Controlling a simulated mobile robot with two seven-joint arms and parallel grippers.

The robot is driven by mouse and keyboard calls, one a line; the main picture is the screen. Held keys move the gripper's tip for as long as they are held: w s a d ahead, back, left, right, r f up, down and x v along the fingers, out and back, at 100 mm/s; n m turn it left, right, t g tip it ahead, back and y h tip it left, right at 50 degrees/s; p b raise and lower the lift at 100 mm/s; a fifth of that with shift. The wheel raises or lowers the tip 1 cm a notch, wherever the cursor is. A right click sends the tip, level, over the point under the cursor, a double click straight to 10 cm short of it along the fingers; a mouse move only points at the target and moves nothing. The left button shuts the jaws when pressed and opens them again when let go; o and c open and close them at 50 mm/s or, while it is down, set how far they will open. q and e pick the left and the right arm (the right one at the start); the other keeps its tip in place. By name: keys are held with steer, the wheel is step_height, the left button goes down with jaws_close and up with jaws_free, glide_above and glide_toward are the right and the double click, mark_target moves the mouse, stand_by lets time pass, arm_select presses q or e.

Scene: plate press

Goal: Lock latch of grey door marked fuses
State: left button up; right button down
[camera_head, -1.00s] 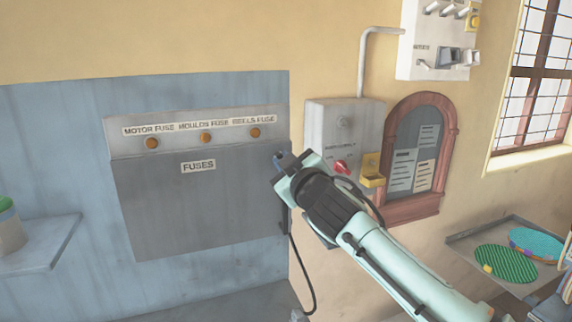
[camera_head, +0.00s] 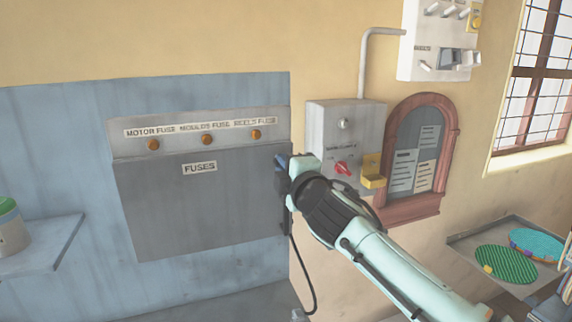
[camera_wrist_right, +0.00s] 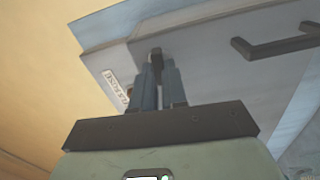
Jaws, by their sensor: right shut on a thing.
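The grey door (camera_head: 190,220) marked FUSES (camera_head: 199,168) hangs flat and closed on the fuse box on the left wall. My right gripper (camera_head: 281,161) is at the door's upper right edge. In the right wrist view its fingers (camera_wrist_right: 158,88) are shut on a small dark piece, which looks like the latch (camera_wrist_right: 156,56). The fingers and wrist hide most of the latch in the head view, so I cannot tell its exact angle. My left gripper is not in view.
A fuse panel (camera_head: 230,140) with orange knobs runs above the door. A grey switch box (camera_head: 325,120) with a red knob (camera_head: 342,168) is close right of my gripper. A dark bar handle (camera_wrist_right: 275,46) shows in the right wrist view. A shelf (camera_head: 45,258) is at left.

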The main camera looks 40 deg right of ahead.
steer(key=shift+n, duration=0.7)
steer(key=c, duration=1.2)
jaws_free()
steer(key=shift+o, duration=0.2)
steer(key=b+v, duration=0.2)
steer(key=v, duration=1.1)
steer(key=shift+s, duration=0.2)
